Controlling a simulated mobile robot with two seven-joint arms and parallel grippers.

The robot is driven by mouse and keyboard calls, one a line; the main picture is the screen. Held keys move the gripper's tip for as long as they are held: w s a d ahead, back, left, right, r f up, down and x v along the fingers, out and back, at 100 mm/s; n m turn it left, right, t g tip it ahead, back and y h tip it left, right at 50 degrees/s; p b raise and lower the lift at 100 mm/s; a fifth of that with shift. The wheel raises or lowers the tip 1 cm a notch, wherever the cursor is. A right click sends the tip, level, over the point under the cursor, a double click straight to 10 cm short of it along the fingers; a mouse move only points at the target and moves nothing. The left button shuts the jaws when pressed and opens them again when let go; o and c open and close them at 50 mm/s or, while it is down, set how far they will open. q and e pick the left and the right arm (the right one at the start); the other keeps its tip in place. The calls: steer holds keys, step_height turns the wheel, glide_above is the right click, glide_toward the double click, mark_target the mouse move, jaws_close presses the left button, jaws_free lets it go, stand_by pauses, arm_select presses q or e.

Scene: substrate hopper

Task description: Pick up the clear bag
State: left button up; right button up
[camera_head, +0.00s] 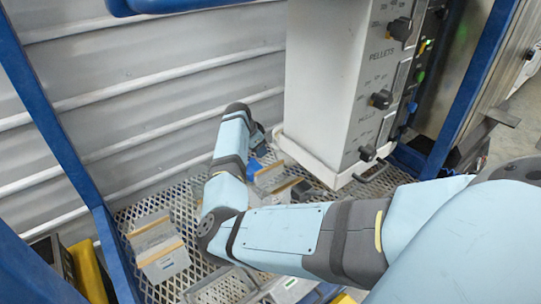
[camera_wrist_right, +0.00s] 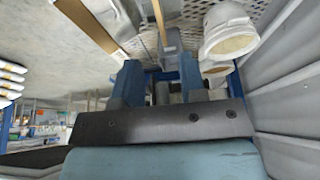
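Several clear bags with tan top strips lie on the mesh shelf (camera_head: 185,200). Two clear bags (camera_head: 163,260) lie at the left in the head view. More clear bags (camera_head: 268,177) lie near the middle, partly hidden by my right arm. My right gripper (camera_head: 258,152) is beside this middle group, below the white hopper. In the wrist view my right gripper (camera_wrist_right: 158,76) has its two blue fingers apart. A greyish thing shows beyond the gap, and I cannot tell whether it touches them. My left gripper is not in view.
The white pellet hopper (camera_head: 325,90) hangs close to the right of my gripper. Blue frame posts (camera_head: 50,110) and a corrugated wall (camera_head: 150,80) bound the shelf. Pale round containers (camera_wrist_right: 230,35) show at the upper right of the wrist view.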

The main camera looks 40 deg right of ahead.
mark_target(269, 178)
steer(key=b+x, duration=0.2)
steer(key=x, duration=1.1)
steer(key=shift+f, duration=0.15)
steer(key=shift+f, duration=0.25)
steer(key=shift+c, duration=0.2)
jaws_close()
